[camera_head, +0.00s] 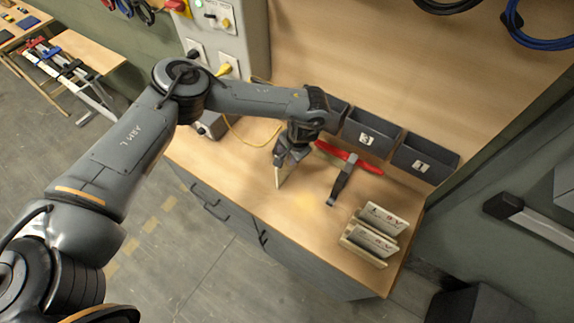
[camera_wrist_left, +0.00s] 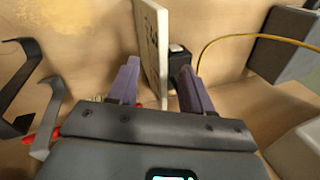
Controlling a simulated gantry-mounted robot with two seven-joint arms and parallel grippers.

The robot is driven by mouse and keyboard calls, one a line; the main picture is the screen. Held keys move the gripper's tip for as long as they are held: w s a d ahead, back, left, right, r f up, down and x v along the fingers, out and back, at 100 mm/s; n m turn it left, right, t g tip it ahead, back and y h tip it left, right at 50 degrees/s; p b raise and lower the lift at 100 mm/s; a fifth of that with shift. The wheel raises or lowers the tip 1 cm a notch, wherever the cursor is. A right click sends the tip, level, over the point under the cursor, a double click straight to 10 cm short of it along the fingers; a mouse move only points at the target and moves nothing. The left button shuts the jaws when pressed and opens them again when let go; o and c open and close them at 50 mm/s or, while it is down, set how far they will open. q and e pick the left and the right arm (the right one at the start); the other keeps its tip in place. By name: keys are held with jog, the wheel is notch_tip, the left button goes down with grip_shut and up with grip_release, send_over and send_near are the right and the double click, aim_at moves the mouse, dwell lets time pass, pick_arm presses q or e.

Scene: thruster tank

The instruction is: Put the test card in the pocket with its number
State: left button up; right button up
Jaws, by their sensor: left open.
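A pale test card (camera_head: 280,177) stands on edge at the bench below my left gripper (camera_head: 287,157). In the left wrist view the card (camera_wrist_left: 152,45) is between the two open fingers (camera_wrist_left: 160,88), its dark marking edge-on and unreadable. I cannot tell whether its lower edge touches the bench. Dark pockets line the back of the bench: one marked 3 (camera_head: 369,136), one marked 1 (camera_head: 424,158) to its right, and one (camera_head: 338,108) partly hidden behind my left arm. My right gripper is out of view.
A wooden rack (camera_head: 362,253) with pale marked cards (camera_head: 375,240) stands at the bench's front right. A dark bracket-like tool (camera_head: 342,182) and a red curved object (camera_head: 350,158) lie mid-bench. A yellow cable (camera_head: 240,136) runs from the grey panel (camera_head: 225,40).

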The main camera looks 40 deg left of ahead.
pick_arm(q)
grip_shut()
dwell(0.3)
jog(key=shift+r, duration=0.1)
dwell(0.4)
